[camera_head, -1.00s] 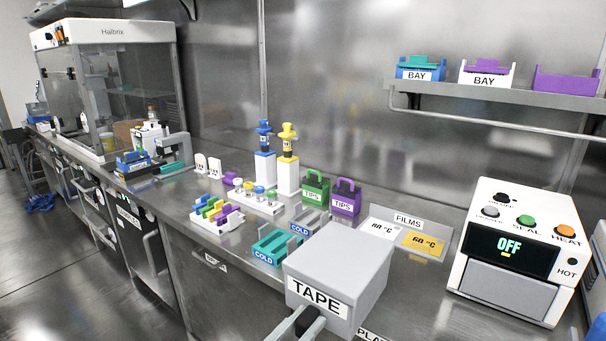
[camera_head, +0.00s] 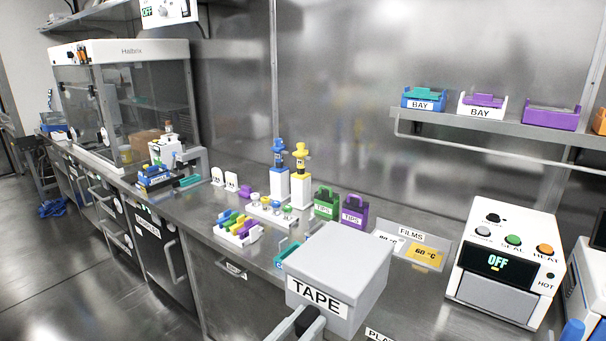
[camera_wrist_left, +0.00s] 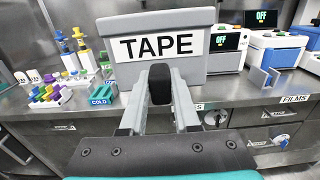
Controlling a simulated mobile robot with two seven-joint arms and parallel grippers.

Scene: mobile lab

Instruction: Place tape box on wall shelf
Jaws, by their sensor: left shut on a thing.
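The tape box (camera_head: 345,262) is a grey lidded box with a white TAPE label, low in the middle of the head view. My left gripper (camera_head: 308,322) comes in from the bottom and is shut on the front of the box, below the label. In the left wrist view the fingers (camera_wrist_left: 160,88) meet the box (camera_wrist_left: 205,68) at its labelled face. The box appears held in front of the bench. The wall shelf (camera_head: 480,128) is at the upper right, with a rail along its front. My right gripper is not in view.
Blue, white and purple bay bins (camera_head: 483,106) stand on the shelf, with narrow gaps between them. On the bench (camera_head: 215,205) are a sealer (camera_head: 505,265), a films tray (camera_head: 420,248), tip boxes (camera_head: 353,210), pipettes and a tube rack (camera_head: 238,231). A glass-fronted machine (camera_head: 125,105) stands at left.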

